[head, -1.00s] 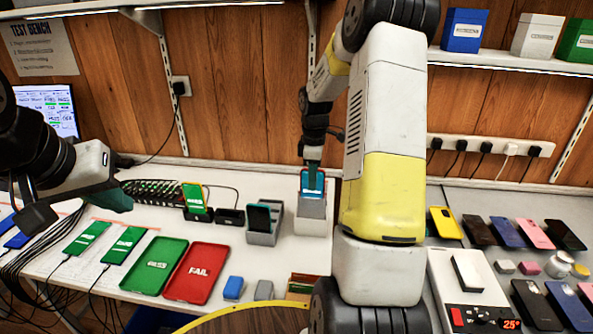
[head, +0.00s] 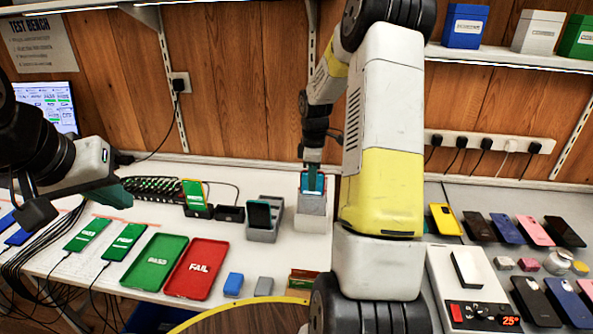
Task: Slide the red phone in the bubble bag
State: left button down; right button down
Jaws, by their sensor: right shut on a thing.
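My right gripper (head: 313,174) reaches down at the back middle of the bench. Its teal fingertips are shut on a thin upright phone with a blue face and red edges, the red phone (head: 303,181). The phone is at the top of a pale grey upright holder (head: 311,205); its lower part is hidden, and how deep it sits I cannot tell. I cannot make out the bubble bag clearly. My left gripper (head: 116,193) hangs over the left of the bench with teal fingertips, away from the phone; its gap is not clear.
A grey cradle with a dark phone (head: 260,216) stands just left of the holder. A green PASS tray (head: 143,283) and red FAIL tray (head: 184,290) lie in front. My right arm covers the middle right. Several phones (head: 506,229) lie at the right.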

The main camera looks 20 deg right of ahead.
jog(key=shift+f, duration=0.75)
jog(key=c, duration=1.4)
grip_release()
jog(key=shift+r, duration=3.55)
